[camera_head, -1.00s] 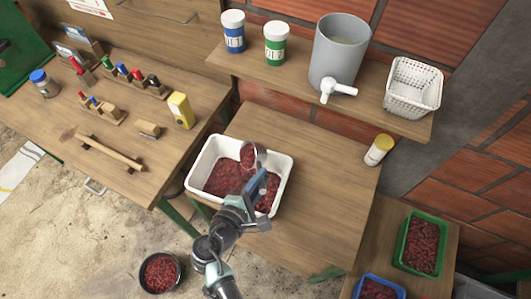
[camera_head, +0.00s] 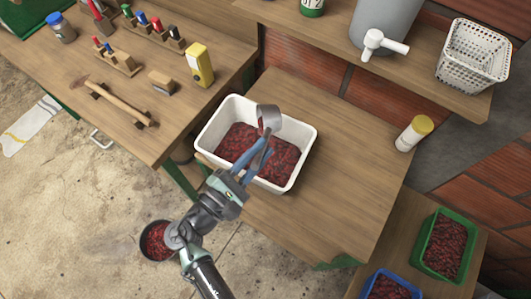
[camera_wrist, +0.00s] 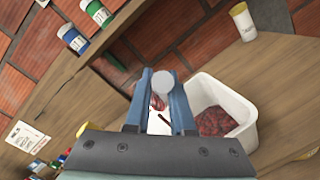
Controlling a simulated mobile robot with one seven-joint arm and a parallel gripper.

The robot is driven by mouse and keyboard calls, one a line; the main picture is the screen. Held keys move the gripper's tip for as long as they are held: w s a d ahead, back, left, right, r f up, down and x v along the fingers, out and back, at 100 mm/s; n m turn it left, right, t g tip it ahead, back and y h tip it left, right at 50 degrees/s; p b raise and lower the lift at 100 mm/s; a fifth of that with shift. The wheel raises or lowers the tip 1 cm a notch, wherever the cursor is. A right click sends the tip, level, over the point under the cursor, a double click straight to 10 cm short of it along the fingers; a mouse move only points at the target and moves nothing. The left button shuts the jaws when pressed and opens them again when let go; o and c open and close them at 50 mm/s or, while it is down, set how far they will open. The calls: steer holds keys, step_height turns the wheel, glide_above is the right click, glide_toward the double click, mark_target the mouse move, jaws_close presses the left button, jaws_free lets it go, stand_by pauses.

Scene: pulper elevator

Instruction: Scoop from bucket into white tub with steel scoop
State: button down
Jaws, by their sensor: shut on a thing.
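The white tub (camera_head: 211,133) stands on the wooden table and holds a layer of dark red fruit (camera_head: 275,158). The steel scoop (camera_head: 269,117) is above the tub, tilted, with its grey metal side showing; I cannot tell how much is in it. My gripper (camera_head: 258,158) is over the tub, its blue fingers shut on the scoop's handle, which they mostly hide. The dark bucket (camera_head: 146,252) of red fruit is on the floor, partly hidden by my arm.
A green crate (camera_head: 424,238) and a blue crate (camera_head: 371,284) of red fruit sit at lower right. A yellow-lidded jar (camera_head: 413,134) stands at the table's right edge. A white basket (camera_head: 473,55) and a grey dispenser (camera_head: 388,20) are on the shelf. Table right of the tub is clear.

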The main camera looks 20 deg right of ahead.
steer(key=shift+w+a+f+n+t+h+b, duration=0.1)
steer(key=shift+a+f+n+t+h+b, duration=0.1)
steer(key=shift+a+n+t+h+b, duration=1.05)
steer(key=shift+w+a+f+n+t+h+b, duration=0.15)
steer(key=shift+a+n+t+h+b, duration=0.3)
steer(key=shift+a+n+t+b, duration=1.5)
steer(key=shift+d+m+g+b, duration=0.3)
steer(key=shift+d+g+b, duration=0.15)
steer(key=shift+d+g, duration=0.35)
